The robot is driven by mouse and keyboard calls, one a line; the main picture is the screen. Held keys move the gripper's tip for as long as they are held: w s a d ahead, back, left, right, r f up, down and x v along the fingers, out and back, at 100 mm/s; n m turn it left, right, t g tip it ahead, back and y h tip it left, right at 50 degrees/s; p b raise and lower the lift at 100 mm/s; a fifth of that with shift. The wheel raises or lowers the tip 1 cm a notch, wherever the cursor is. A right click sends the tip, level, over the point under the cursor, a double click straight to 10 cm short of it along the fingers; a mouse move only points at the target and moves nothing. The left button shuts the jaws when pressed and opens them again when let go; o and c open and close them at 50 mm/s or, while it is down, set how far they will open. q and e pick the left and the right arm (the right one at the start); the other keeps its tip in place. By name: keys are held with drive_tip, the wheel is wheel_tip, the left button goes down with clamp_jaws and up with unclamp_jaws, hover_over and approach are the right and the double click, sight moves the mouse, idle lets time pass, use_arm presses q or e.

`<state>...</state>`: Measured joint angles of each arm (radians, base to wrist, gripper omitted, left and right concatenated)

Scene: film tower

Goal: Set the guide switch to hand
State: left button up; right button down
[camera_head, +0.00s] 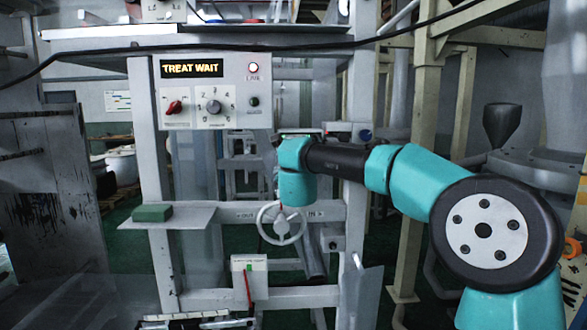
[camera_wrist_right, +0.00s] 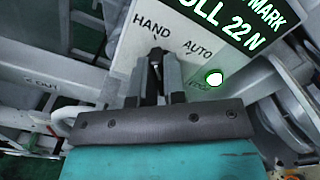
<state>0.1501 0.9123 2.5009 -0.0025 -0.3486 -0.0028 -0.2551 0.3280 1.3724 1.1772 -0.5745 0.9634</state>
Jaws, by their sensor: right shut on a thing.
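The guide switch (camera_wrist_right: 156,53) shows in the right wrist view as a small dark piece on a light panel (camera_wrist_right: 115,68), between the printed words HAND and AUTO. My right gripper (camera_wrist_right: 158,68) is shut on it, and the fingers hide most of it. I cannot tell which way it points. In the head view my right arm reaches in from the right to the middle of the frame, and the wrist hides the gripper and the switch. My left gripper is not in view.
A round lamp (camera_wrist_right: 213,78) on the panel glows white with a green rim. In the head view another panel (camera_head: 240,90) at the left has a red knob (camera_head: 174,107), a grey dial (camera_head: 214,107) and a TREAT WAIT display (camera_head: 192,68). A handwheel (camera_head: 282,223) is below my wrist.

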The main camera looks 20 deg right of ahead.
drive_tip(key=shift+n, duration=0.6)
drive_tip(key=c, duration=1.2)
unclamp_jaws()
drive_tip(key=v, duration=1.7)
drive_tip(key=shift+s, duration=0.2)
drive_tip(key=shift+f, duration=0.15)
